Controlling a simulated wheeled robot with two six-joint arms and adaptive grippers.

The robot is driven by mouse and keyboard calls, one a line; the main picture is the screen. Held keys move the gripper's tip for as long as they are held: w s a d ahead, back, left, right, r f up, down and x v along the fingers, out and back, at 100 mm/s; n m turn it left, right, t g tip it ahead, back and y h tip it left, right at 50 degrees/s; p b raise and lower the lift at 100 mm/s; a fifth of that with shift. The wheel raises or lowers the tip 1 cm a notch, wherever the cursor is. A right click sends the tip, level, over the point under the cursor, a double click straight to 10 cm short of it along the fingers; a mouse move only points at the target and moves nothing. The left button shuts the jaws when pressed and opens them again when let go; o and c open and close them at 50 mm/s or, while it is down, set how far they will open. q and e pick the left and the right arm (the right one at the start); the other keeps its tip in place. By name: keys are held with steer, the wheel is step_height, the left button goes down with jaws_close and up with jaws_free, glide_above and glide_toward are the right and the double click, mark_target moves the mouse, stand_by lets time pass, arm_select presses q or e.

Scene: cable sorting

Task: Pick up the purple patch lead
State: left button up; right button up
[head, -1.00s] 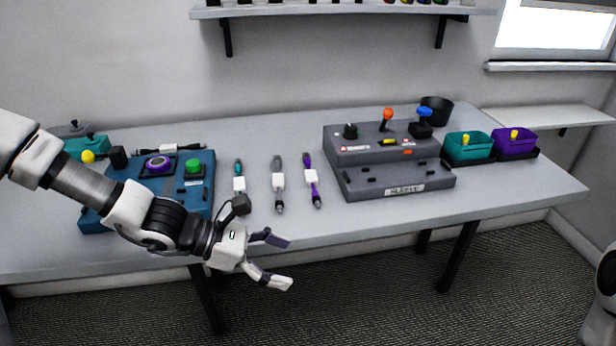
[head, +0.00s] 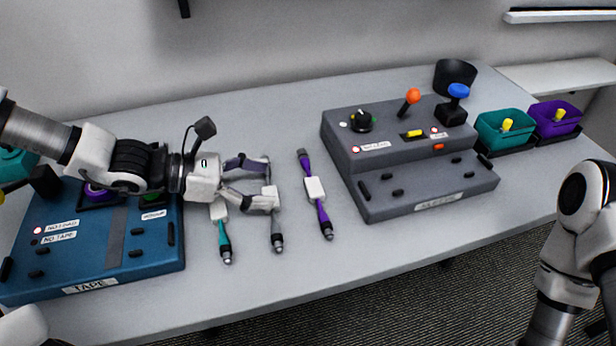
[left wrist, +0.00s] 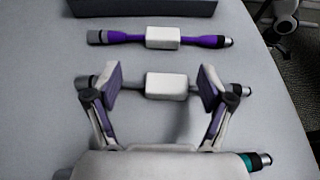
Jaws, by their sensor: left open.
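The purple patch lead (head: 320,207) lies on the table, with a white block at its middle and grey ends. In the left wrist view the purple lead (left wrist: 120,38) lies crosswise beyond my fingertips. My left gripper (head: 272,183) is open and empty, left of the purple lead and apart from it. A grey lead (head: 277,232) lies under the left gripper, partly hidden by it; it shows between the fingers in the left wrist view (left wrist: 166,85). A teal lead (head: 223,235) lies further left. My right arm shows at the right edge, but its gripper is out of view.
A grey console (head: 390,180) with knobs and levers stands right of the purple lead. A blue TAPE console (head: 120,260) is at the left. Teal (head: 488,132) and purple (head: 572,117) bins stand at the far right. Table before the purple lead is clear.

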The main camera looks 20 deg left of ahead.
mark_target(307, 190)
arm_select(q)
steer(key=shift+b+x, duration=0.45)
steer(key=shift+x, duration=0.55)
steer(key=shift+w+d+f, duration=0.2)
steer(key=shift+d+f, duration=0.2)
steer(key=b+x, duration=0.1)
steer(key=x, duration=0.2)
steer(key=shift+d, duration=0.35)
steer(key=shift+w+d, duration=0.25)
steer(key=shift+d, duration=0.05)
steer(key=shift+s+a, duration=0.1)
steer(key=shift+a, duration=0.05)
steer(key=shift+c, duration=0.7)
steer(key=c, duration=1.1)
